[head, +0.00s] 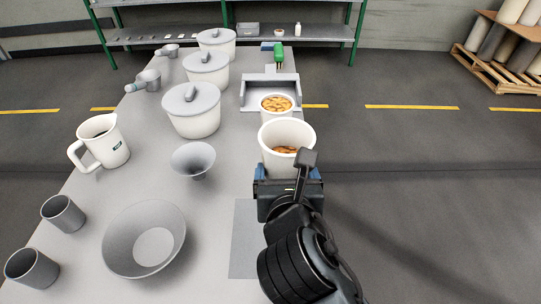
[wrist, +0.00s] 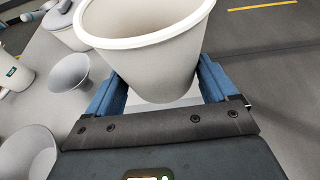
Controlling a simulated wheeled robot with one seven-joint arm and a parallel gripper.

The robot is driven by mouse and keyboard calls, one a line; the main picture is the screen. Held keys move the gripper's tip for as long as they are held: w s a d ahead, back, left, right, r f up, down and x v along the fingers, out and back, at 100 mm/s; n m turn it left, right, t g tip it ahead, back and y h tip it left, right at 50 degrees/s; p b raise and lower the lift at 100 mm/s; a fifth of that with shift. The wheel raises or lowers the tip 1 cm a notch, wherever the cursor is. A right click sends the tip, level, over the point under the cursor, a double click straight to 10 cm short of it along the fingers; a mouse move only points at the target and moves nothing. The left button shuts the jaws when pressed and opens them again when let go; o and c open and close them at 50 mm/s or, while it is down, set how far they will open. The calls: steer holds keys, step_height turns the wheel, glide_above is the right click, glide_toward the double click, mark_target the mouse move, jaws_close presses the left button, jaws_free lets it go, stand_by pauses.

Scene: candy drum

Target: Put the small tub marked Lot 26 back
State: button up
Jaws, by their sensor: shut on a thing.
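My gripper (head: 287,172) is shut on a white tapered tub (head: 283,165), with blue fingers on either side of it. The tub is upright, open at the top, with orange pieces low inside. In the wrist view the tub (wrist: 150,60) fills the space between the fingers (wrist: 160,85). No Lot 26 marking shows on the side I see. A second white tub (head: 277,112), filled higher with orange pieces, stands just beyond, at the near side of a grey tray-like stand (head: 284,78). I cannot tell how far the held tub is above the table.
A flat grey mat (head: 243,240) lies left of my arm. Lidded white pots (head: 193,118), a white jug (head: 107,150), a funnel (head: 195,165), a wide grey bowl (head: 122,250) and grey cups (head: 62,214) stand on the table's left. A green-framed shelf (head: 330,32) stands behind.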

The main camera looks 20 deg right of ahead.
steer(key=x, duration=0.4)
steer(key=f+x, duration=0.1)
steer(key=x, duration=0.3)
steer(key=a+x, duration=0.1)
steer(key=x, duration=0.3)
steer(key=shift+w+d+f, duration=0.1)
steer(key=shift+d+f, duration=0.05)
steer(key=shift+f, duration=2.4)
steer(key=shift+f, duration=0.1)
steer(key=o, duration=1.4)
steer(key=shift+o, duration=0.2)
steer(key=v, duration=1.2)
